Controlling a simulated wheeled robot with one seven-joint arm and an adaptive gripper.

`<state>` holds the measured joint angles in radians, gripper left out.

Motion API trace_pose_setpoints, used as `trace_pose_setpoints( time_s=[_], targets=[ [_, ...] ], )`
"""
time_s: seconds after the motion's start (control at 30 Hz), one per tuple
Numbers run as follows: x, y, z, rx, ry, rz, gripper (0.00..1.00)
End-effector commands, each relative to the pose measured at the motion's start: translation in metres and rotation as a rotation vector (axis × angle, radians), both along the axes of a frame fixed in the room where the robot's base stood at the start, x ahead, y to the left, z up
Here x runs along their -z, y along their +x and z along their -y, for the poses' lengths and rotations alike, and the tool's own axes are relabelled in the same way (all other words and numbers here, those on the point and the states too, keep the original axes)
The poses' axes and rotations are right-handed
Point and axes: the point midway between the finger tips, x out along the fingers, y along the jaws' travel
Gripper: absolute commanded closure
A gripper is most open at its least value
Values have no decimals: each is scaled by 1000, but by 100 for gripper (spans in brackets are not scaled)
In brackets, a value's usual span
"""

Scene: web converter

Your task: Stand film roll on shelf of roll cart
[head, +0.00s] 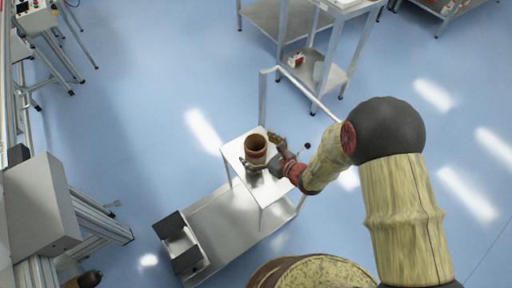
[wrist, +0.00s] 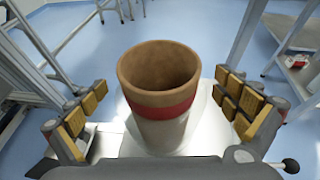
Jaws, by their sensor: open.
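The film roll (head: 256,149) is a brown hollow cylinder standing upright on the small white upper shelf of the roll cart (head: 231,153). In the wrist view the film roll (wrist: 160,90) shows its open top and a red band. My gripper (head: 263,154) is at the roll from the right in the head view. In the wrist view my gripper (wrist: 160,110) is open, with one finger on each side of the roll and a visible gap on both sides. The roll's base is partly hidden by the gripper body.
The cart's lower deck (head: 215,222) carries a grey boxy item (head: 179,244). A tall handle frame (head: 262,98) rises at the cart's back. Metal tables (head: 275,18) stand behind, and a grey machine (head: 40,205) stands at left. Blue floor lies open between them.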

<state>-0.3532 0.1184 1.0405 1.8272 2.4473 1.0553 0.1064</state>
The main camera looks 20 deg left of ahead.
Motion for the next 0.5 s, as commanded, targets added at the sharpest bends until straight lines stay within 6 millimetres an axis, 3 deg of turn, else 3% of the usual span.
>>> trace_pose_setpoints(
  time_s=[0.27,0.5],
  targets=[
    [-3,-1,2,1,0,0,0],
    [-19,-19,32,4,0,1,0]
  ],
)
